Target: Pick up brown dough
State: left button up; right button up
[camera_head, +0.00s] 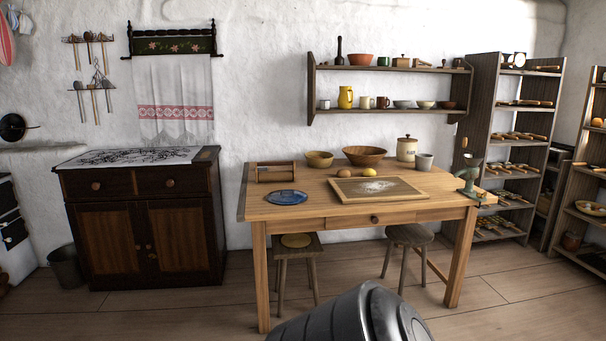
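A small brown rounded lump (343,173) sits on the wooden table (290,209), just behind a yellow rounded thing (339,183) and near the large brown bowl (365,155). It may be the brown dough, but it is too small to tell for sure. A wooden board (350,193) with white powder, which looks like flour, lies in front of it. Neither of my grippers shows in the head view. A dark grey rounded part, which looks like part of my own body, fills the bottom middle.
The table also holds a blue plate (286,197), a smaller bowl (319,159), a lidded jar (406,149), a grey mug (424,162) and a green clamped device (469,174). Stools (409,235) stand under it. A dark cabinet (143,218) stands left. Floor in front is clear.

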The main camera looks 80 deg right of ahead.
aim_at(342, 173)
jog(key=z, duration=2.95)
